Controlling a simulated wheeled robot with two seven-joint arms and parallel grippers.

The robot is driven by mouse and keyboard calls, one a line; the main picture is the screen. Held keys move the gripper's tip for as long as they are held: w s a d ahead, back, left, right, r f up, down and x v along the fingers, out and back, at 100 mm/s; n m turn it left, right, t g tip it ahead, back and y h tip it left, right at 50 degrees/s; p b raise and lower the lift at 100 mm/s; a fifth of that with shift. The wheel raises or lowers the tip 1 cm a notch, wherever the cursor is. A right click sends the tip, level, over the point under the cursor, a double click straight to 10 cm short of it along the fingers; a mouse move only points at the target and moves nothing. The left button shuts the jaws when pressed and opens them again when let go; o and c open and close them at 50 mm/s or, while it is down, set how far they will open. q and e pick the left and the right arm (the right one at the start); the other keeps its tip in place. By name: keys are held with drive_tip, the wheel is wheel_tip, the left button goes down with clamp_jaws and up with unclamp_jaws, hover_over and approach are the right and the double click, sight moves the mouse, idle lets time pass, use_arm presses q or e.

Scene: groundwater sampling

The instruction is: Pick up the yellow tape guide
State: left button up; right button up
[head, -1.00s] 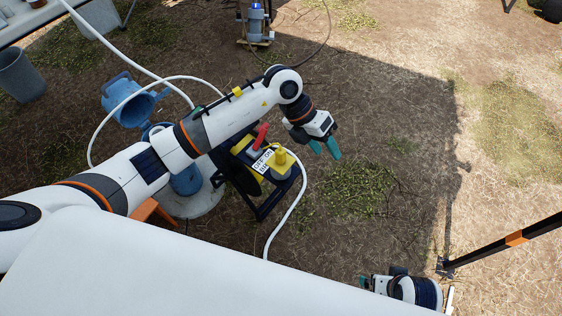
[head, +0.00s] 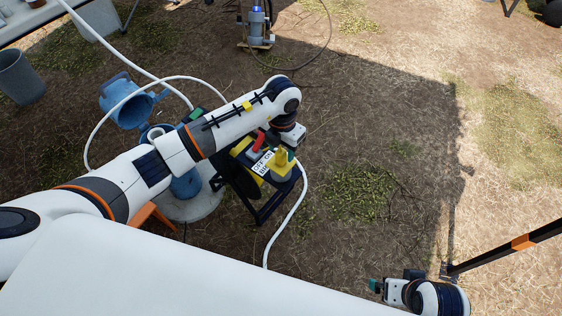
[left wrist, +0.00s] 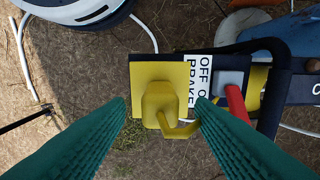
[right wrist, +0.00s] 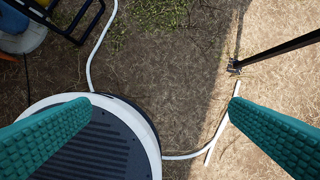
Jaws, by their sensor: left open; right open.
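The yellow tape guide (head: 281,161) stands on the black reel frame (head: 272,208), beside a white brake label. In the left wrist view the guide (left wrist: 160,98) shows as a yellow block on a yellow plate, with a thin yellow hook towards the right. My left gripper (left wrist: 163,106) is open, its two green fingers either side of the guide in that view. I cannot tell whether they touch it. In the head view my left gripper (head: 288,152) is mostly hidden behind its wrist. My right gripper (right wrist: 162,112) is open and empty, away at the lower right in the head view (head: 374,286).
A red lever (head: 258,142) stands close beside the guide. A white hose (head: 288,215) curves past the frame's right side. A blue container (head: 127,100) lies left of the arm. A black pole with an orange band (head: 522,242) reaches in at right. Ground between is clear.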

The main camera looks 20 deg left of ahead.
sight(281, 162)
use_arm(q)
wheel_tip(281, 162, down, 3)
drive_tip(key=shift+s+f, duration=0.15)
use_arm(e)
drive_tip(key=v, duration=0.2)
drive_tip(key=shift+r, duration=0.35)
use_arm(q)
drive_tip(key=shift+c, duration=0.3)
clamp_jaws()
